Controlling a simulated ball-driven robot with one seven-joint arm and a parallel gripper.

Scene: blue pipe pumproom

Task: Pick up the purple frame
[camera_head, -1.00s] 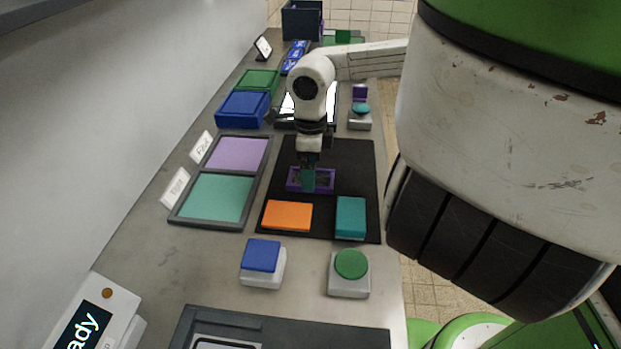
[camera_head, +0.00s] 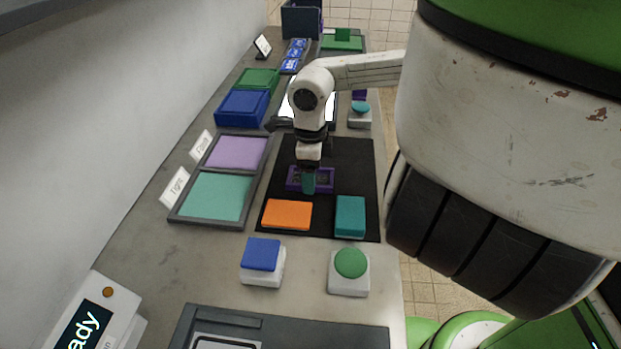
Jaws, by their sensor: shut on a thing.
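The purple frame (camera_head: 292,184) is a small rectangular frame on the black mat (camera_head: 350,160). It lies behind the orange block (camera_head: 288,215) and the teal block (camera_head: 350,215).
Left of the mat is a dark tray (camera_head: 257,185) with lilac and teal panels. In front stand a blue button (camera_head: 262,258) and a green button (camera_head: 350,265). Blue and green trays (camera_head: 242,108) sit further back left. A white wall borders the left side.

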